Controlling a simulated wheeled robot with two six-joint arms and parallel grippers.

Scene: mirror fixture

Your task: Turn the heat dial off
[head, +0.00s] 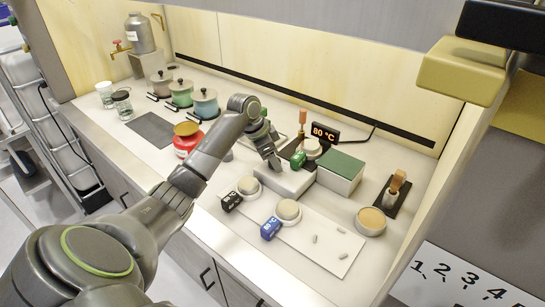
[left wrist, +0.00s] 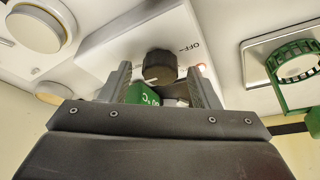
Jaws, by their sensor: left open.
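The heat dial (left wrist: 160,66) is a round black knob on the front of a white heater box (left wrist: 125,38), with an "OFF" mark beside it in the left wrist view. My left gripper (left wrist: 163,72) is open, with one finger to each side of the dial; I cannot tell whether either finger touches it. In the head view my left gripper (head: 273,161) is at the white box (head: 288,181) and the dial is hidden. My right gripper is not in view.
A green block (head: 298,158) stands by the box, with a green-topped box (head: 341,170) to the right. Blue (head: 270,229) and black (head: 231,201) labelled blocks and round-topped containers (head: 288,211) stand in front. A red jar (head: 186,142) is left of my arm.

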